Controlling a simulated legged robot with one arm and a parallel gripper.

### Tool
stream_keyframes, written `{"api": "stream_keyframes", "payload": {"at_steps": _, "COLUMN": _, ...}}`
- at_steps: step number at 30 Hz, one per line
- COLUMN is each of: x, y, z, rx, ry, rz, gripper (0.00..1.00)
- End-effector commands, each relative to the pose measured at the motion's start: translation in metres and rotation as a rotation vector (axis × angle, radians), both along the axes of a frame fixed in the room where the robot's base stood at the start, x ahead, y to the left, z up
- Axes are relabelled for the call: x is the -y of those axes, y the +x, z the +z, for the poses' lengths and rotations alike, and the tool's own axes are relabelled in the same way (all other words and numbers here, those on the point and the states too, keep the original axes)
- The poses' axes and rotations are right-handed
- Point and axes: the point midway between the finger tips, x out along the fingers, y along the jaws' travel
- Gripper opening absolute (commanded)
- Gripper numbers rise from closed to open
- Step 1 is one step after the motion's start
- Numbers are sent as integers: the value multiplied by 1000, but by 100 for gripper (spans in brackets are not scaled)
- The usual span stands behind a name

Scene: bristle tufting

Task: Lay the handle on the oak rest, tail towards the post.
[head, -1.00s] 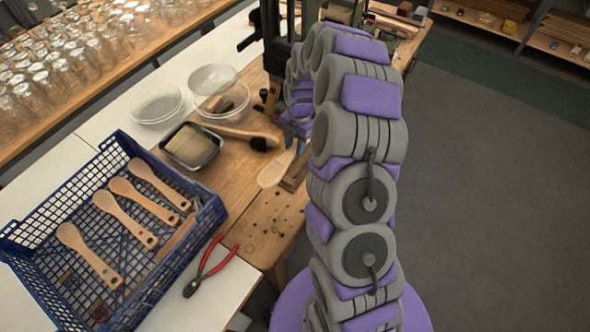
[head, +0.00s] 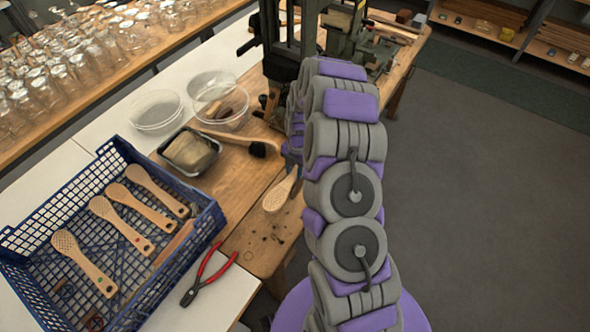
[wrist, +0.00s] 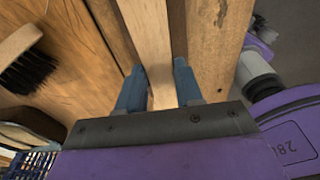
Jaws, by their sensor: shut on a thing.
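My gripper (wrist: 158,68) has its two blue fingers on either side of a pale wooden handle (wrist: 148,30), shut on it. In the head view the handle's rounded paddle end (head: 277,196) points towards the front, over the bench near its right edge. The handle's other end is hidden by my arm and the machine. In the wrist view darker brown wood (wrist: 177,35), possibly the oak rest, shows along both sides of the handle. I cannot tell whether the handle touches it. I cannot make out the post for certain.
A blue crate (head: 212,215) holds several brush handles. A black-bristled brush (head: 235,139), a dark tray (head: 168,168) and clear bowls (head: 158,112) are left of my arm. A green machine (head: 352,32) stands behind.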

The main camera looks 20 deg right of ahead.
Motion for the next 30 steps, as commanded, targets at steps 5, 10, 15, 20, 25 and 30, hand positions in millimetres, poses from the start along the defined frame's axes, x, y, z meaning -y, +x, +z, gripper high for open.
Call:
{"api": "stream_keyframes", "payload": {"at_steps": 5, "x": 0, "y": 0, "z": -1, "rx": 0, "ry": 0, "rz": -1, "gripper": 3}}
{"api": "stream_keyframes", "payload": {"at_steps": 10, "x": 0, "y": 0, "z": 0, "rx": 1, "ry": 0, "rz": -1, "gripper": 49}}
{"api": "stream_keyframes", "payload": {"at_steps": 15, "x": 0, "y": 0, "z": 0, "rx": 0, "ry": 0, "rz": -1, "gripper": 61}}
{"api": "stream_keyframes", "payload": {"at_steps": 20, "x": 0, "y": 0, "z": 0, "rx": 0, "ry": 0, "rz": -1, "gripper": 61}}
{"api": "stream_keyframes", "payload": {"at_steps": 25, "x": 0, "y": 1, "z": 5, "rx": 1, "ry": 0, "rz": -1, "gripper": 61}}
{"api": "stream_keyframes", "payload": {"at_steps": 30, "x": 3, "y": 3, "z": 23, "rx": 4, "ry": 1, "rz": -3, "gripper": 61}}
